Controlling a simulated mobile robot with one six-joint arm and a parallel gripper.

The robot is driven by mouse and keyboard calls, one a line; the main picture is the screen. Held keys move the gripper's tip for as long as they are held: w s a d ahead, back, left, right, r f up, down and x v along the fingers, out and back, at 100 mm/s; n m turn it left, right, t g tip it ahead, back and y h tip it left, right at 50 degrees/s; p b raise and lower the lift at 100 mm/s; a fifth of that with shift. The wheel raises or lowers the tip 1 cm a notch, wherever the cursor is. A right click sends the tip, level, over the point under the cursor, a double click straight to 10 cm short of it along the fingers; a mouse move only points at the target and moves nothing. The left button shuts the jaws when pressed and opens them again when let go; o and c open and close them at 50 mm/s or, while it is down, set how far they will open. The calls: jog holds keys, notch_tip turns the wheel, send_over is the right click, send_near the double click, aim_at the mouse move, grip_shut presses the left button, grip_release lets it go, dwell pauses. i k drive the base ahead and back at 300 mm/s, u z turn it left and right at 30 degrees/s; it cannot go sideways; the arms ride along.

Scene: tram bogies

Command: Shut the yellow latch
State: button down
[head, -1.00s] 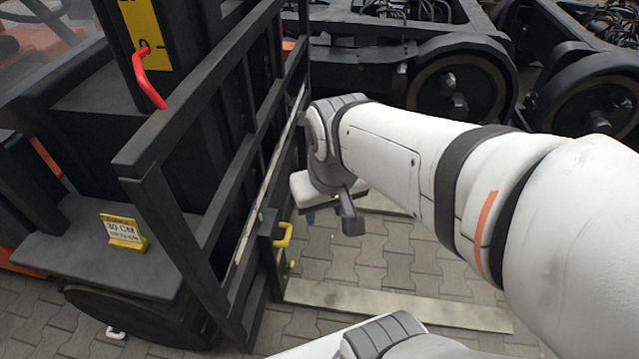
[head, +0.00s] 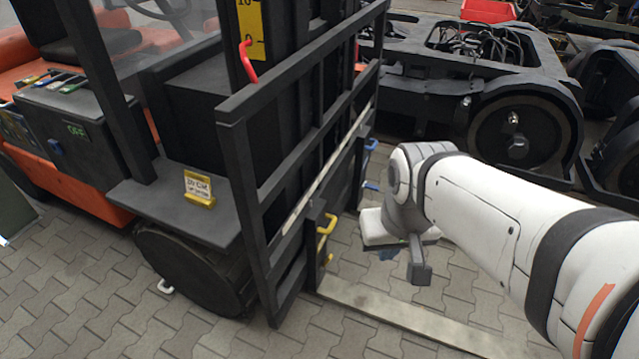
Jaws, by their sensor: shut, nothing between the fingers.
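I cannot tell from here whether the latch is engaged. My gripper (head: 388,254) is to the right of the latch, apart from it, at the end of my white arm. It is shut and holds nothing; its fingers are mostly hidden under the wrist.
A similar blue latch (head: 371,146) with a blue piece below is farther back on the carriage. The forklift fork (head: 420,322) lies low across the paving in front. A red handle (head: 247,62) is on the mast. Black bogies (head: 515,130) stand behind my arm.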

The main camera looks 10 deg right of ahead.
aim_at(327, 261)
jog(key=z, duration=0.15)
jog(key=i, duration=1)
jog(key=z, duration=0.2)
